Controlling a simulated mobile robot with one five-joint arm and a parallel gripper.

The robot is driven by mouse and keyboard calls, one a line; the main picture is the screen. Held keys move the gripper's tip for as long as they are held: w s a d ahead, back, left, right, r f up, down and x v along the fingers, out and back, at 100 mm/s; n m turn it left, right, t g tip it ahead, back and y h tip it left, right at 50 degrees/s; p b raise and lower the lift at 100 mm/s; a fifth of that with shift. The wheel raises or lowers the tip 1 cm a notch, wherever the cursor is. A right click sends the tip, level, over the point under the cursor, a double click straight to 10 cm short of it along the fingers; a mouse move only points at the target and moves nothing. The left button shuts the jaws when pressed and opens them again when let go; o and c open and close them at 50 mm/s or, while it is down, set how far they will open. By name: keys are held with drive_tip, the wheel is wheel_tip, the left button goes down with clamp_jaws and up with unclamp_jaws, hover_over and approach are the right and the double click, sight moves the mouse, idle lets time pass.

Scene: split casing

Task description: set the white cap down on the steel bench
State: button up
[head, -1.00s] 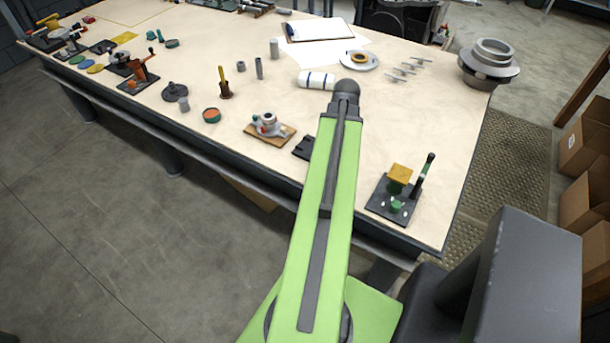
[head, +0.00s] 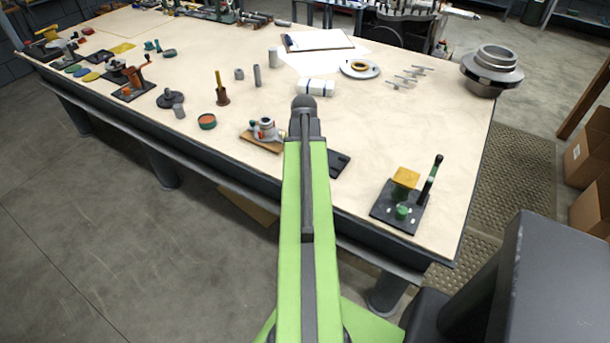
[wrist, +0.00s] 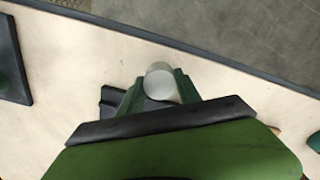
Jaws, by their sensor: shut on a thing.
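In the wrist view, my gripper (wrist: 159,88) is shut on the white cap (wrist: 160,80), a small pale round piece between its two green fingers. Below the cap in that view lies a dark fixture (wrist: 112,95) on the bench; I cannot tell the height of the cap above the surface. The steel bench (head: 440,135) has a pale top and a dark frame. In the head view, my arm reaches over its front edge and hides the gripper and the cap.
Close to my arm are a wooden board with a small casing (head: 265,132), the black fixture (head: 339,162) and a black plate with a yellow block (head: 405,178). Bare bench top shows at right; the front edge is near.

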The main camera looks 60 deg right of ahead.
wheel_tip(320, 180, down, 2)
drive_tip(key=shift+f+b, duration=0.2)
drive_tip(key=shift+b, duration=0.3)
drive_tip(key=shift+r, duration=0.25)
drive_tip(key=shift+f, duration=0.15)
drive_tip(key=o, duration=1.3)
wheel_tip(320, 180, up, 12)
drive_tip(key=p, duration=1.2)
